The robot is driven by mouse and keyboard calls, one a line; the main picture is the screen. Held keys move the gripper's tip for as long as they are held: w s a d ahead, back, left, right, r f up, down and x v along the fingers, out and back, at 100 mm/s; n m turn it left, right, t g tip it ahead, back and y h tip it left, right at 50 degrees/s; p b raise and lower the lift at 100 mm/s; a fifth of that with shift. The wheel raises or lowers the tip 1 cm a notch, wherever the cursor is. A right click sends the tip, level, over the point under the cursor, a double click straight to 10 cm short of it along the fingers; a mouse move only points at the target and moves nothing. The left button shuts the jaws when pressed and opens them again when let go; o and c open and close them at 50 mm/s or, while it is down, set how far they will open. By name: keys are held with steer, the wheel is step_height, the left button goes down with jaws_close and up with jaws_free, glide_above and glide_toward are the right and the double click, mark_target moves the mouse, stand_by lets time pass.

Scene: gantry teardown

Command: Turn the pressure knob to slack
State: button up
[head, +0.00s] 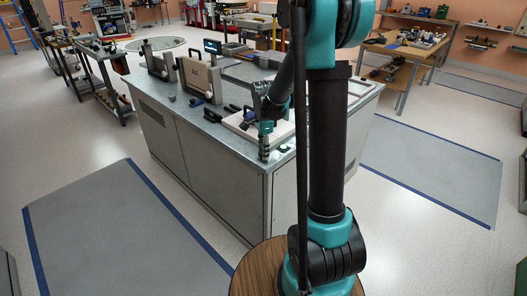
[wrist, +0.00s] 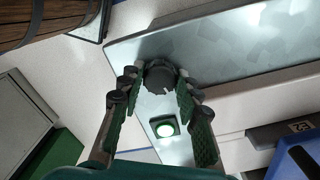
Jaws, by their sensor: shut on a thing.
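The pressure knob (wrist: 160,76) is a dark round knob with a notched rim, near the edge of the grey metal bench top. In the wrist view it sits between the two green-padded fingers of my gripper (wrist: 157,84), which is shut on it from both sides. In the head view my gripper (head: 265,132) is low at the near right corner of the bench (head: 185,112); the knob cannot be made out there. A pointer or scale on the knob is too small to read.
A lit green button (wrist: 165,130) is close beside the knob. A pale block, dark handles and a beige upright frame (head: 201,80) stand on the bench. A blue part (wrist: 298,158) is at the wrist view's lower right. Blue-edged grey mats (head: 110,235) lie on open floor.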

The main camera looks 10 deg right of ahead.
steer(key=n, duration=0.4)
steer(key=shift+n, duration=0.3)
steer(key=n, duration=0.3)
steer(key=shift+n, duration=0.3)
steer(key=n, duration=0.4)
steer(key=shift+n, duration=0.3)
steer(key=n, duration=0.3)
steer(key=shift+n, duration=0.3)
steer(key=n, duration=1.2)
steer(key=shift+n, duration=2.1)
